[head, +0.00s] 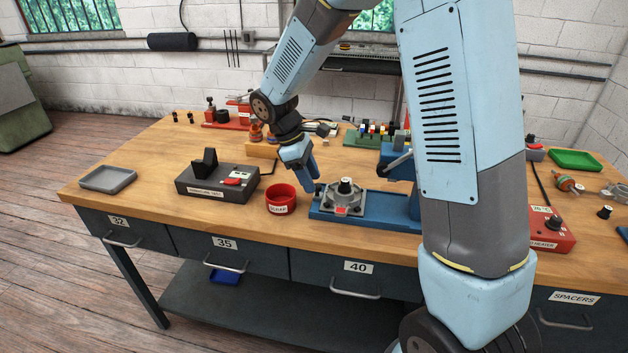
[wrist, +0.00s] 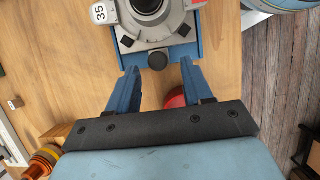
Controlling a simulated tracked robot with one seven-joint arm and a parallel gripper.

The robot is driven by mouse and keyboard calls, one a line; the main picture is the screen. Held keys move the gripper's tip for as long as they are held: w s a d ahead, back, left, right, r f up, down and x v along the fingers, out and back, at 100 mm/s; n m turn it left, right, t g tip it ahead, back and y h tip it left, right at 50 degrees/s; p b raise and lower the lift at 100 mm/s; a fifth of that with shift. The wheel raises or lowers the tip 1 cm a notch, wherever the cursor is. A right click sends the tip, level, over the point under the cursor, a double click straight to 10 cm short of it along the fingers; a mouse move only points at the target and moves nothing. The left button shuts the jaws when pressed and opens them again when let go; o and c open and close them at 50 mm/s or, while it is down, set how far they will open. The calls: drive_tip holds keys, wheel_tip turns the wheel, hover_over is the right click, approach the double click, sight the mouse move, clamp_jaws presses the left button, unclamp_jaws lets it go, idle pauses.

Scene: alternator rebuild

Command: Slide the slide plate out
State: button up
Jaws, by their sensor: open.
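The slide plate is a grey plate (head: 345,197) with a round part on top, sitting on a blue base (head: 384,212) near the bench's front edge. In the wrist view the plate (wrist: 158,40) lies at the top between blue side rails, with a dark round knob (wrist: 158,61) at its near end. My gripper (head: 313,187) is at the left end of the base, pointing down. In the wrist view its blue fingers (wrist: 158,67) are open, one on each side of the knob, with gaps visible. The knob's height relative to the fingertips is unclear.
A red cup (head: 281,200) stands close to the left of my gripper and shows partly behind the fingers in the wrist view. A dark box with a red switch (head: 218,182) and a grey tray (head: 107,179) are farther left. Bare bench lies between them.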

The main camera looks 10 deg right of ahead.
drive_tip(key=v, duration=1.2)
drive_tip(key=shift+r, duration=0.3)
drive_tip(key=shift+a, duration=0.1)
drive_tip(key=s+d+r+m+t+y, duration=0.3)
drive_tip(key=s+d+r+m, duration=0.45)
drive_tip(key=s+d, duration=0.35)
drive_tip(key=s+d+r+m+t+y, duration=0.1)
drive_tip(key=s+d+m+t, duration=0.3)
drive_tip(key=s, duration=0.8)
drive_tip(key=d+m, duration=0.2)
drive_tip(key=d, duration=0.2)
drive_tip(key=shift+s+d+r, duration=0.15)
drive_tip(key=shift+s+d, duration=0.1)
drive_tip(key=shift+d, duration=0.15)
